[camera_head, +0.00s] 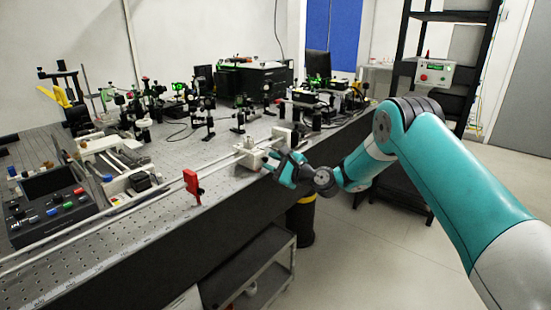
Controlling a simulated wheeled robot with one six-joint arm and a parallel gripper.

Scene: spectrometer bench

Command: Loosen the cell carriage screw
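The cell carriage appears to be the pale block (250,153) on the long rail along the front edge of the bench. My gripper (272,160) is at the right side of this block, close to its front face. The view is too small to tell whether the fingers touch it. The carriage screw cannot be made out; the fingertips and the block's near side overlap there. Whether the fingers are open or shut is unclear.
The rail (110,216) runs along the bench (212,160). A red holder (192,186) stands on it to the left. A control box with a screen (45,205) sits at far left. Optical mounts crowd the back. The floor (385,255) under my arm is clear.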

